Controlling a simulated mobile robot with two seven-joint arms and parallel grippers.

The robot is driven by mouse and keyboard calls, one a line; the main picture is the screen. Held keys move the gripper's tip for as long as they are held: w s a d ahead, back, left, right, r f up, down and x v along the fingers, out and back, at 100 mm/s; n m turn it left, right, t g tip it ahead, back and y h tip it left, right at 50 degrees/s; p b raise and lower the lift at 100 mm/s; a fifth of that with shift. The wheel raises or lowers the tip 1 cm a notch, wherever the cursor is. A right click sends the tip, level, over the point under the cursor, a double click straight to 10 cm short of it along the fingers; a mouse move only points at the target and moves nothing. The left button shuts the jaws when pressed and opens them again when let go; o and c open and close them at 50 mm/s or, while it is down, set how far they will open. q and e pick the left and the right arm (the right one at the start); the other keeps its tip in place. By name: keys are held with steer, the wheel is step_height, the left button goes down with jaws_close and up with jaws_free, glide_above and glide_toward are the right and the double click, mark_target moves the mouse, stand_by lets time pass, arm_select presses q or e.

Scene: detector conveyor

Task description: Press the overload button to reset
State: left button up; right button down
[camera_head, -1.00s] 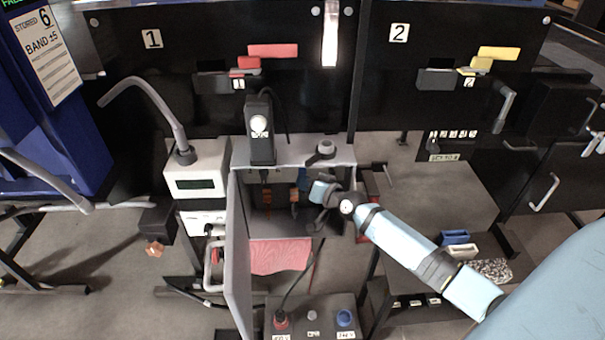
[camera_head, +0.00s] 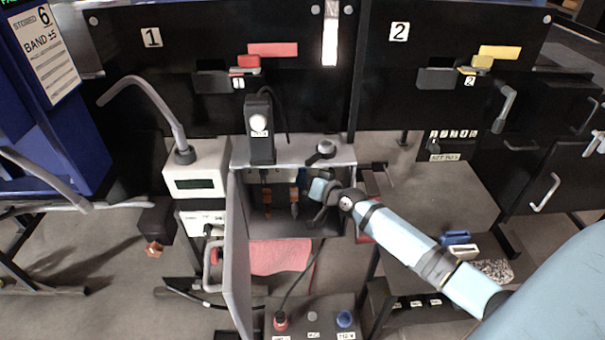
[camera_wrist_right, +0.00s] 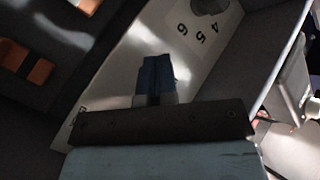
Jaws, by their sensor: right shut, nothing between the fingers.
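My right gripper (camera_head: 303,178) reaches into an open grey box (camera_head: 339,152) from its right side. Its blue fingertips, pressed together, show in the right wrist view (camera_wrist_right: 157,72); they are shut and empty. Close by in that view is a pale panel (camera_wrist_right: 190,52) marked with 6, 5 and 4, with a dark round part (camera_wrist_right: 208,6) near the top. Orange parts (camera_wrist_right: 40,70) sit in the dark at the left. I cannot pick out the overload button for sure, nor tell whether the fingertips touch anything. My left gripper is not in view.
The box's open door (camera_head: 237,255) stands at its left. A black device (camera_head: 259,135) and a grey knob (camera_head: 326,148) are on top of the box. A control box with a red part (camera_head: 280,321) and a blue part (camera_head: 345,319) stands below. A white meter (camera_head: 195,182) is left.

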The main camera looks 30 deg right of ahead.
steer(key=shift+r, duration=0.1)
steer(key=shift+s+a+p, duration=0.5)
steer(key=shift+s+p, duration=0.05)
steer(key=shift+s, duration=0.2)
steer(key=s+a+p, duration=0.1)
steer(key=s+p, duration=0.1)
steer(key=s, duration=0.1)
steer(key=s+a+p, duration=0.1)
steer(key=shift+s+a, duration=0.15)
steer(key=shift+a, duration=0.15)
stand_by(0.8)
steer(key=s+a+n+g+p, duration=0.1)
steer(key=s+a+n+p, duration=0.1)
steer(key=s+a, duration=0.3)
steer(key=s+a+n+g+p, duration=0.2)
steer(key=s+a+n+p, duration=0.1)
steer(key=s, duration=0.8)
steer(key=s+a+n+g+p, duration=0.2)
steer(key=s+a+p, duration=0.2)
steer(key=s+a, duration=0.4)
steer(key=shift+s+f+n+h, duration=0.3)
steer(key=shift+s+f+h, duration=0.1)
steer(key=shift+s+f, duration=0.1)
